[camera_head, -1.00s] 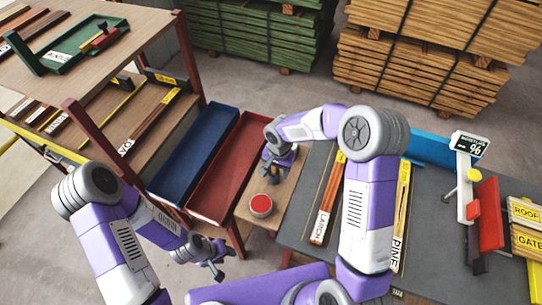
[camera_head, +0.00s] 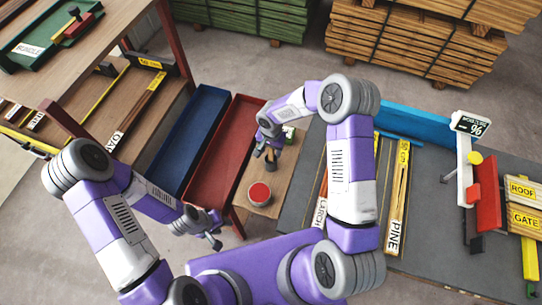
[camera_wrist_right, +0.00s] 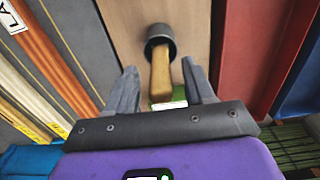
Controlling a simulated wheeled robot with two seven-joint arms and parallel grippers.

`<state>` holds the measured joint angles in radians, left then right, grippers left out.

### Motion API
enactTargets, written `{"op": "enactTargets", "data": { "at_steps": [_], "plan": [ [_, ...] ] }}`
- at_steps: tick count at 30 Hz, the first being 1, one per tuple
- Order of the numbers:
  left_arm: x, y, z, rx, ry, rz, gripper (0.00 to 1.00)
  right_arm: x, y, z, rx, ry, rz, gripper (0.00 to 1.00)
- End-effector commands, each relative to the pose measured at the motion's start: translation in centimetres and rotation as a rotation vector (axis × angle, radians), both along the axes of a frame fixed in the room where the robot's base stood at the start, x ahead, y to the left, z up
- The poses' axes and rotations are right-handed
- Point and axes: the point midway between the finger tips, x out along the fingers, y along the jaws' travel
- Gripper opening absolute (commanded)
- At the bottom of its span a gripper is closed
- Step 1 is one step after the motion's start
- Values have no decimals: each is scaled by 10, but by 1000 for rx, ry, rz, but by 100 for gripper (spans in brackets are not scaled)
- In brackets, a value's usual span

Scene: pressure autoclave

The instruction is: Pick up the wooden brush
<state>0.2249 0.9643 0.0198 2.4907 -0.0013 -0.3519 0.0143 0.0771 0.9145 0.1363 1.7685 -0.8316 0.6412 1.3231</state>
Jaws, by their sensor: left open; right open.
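The wooden brush (camera_wrist_right: 160,75) shows as a light brown handle rising out of a dark round cup (camera_wrist_right: 160,38) in the right wrist view. Its lower end is hidden in the cup. In the head view the dark cup (camera_head: 271,163) stands on a small wooden surface, just below my right gripper (camera_head: 270,146). My right gripper is open, and in its wrist view the fingers (camera_wrist_right: 160,68) lie on either side of the handle, with gaps. My left gripper (camera_head: 216,238) is open and empty, low and left of the wooden surface.
A red-topped can (camera_head: 259,193) stands near the cup. A small white and green item (camera_head: 289,132) lies behind it. Red (camera_head: 222,160) and blue (camera_head: 190,143) trays lie left. A grey table (camera_head: 430,220) with labelled wood strips is right.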

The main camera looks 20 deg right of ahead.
Motion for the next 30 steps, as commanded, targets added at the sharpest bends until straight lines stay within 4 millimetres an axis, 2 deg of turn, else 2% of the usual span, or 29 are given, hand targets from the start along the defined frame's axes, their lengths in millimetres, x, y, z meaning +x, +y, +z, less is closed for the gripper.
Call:
{"op": "enactTargets", "data": {
  "at_steps": [4, 14, 23, 26, 30],
  "plan": [
    [0, 0, 0, 0, 0, 0, 43, 0, 0, 0, -1, -1, 0, 52],
    [0, 0, 0, 0, 0, 0, 43, 0, 0, 0, 0, 0, 0, 1],
    [0, 0, 0, 0, 0, 0, 43, 0, 0, 2, 0, -1, 1, 0],
    [0, 0, -1, 0, 0, 0, 43, 1, 0, 12, 0, -5, 1, 0],
    [0, 0, -4, 0, 0, 0, 43, 2, 0, 39, 0, -7, 1, 0]
  ]
}}
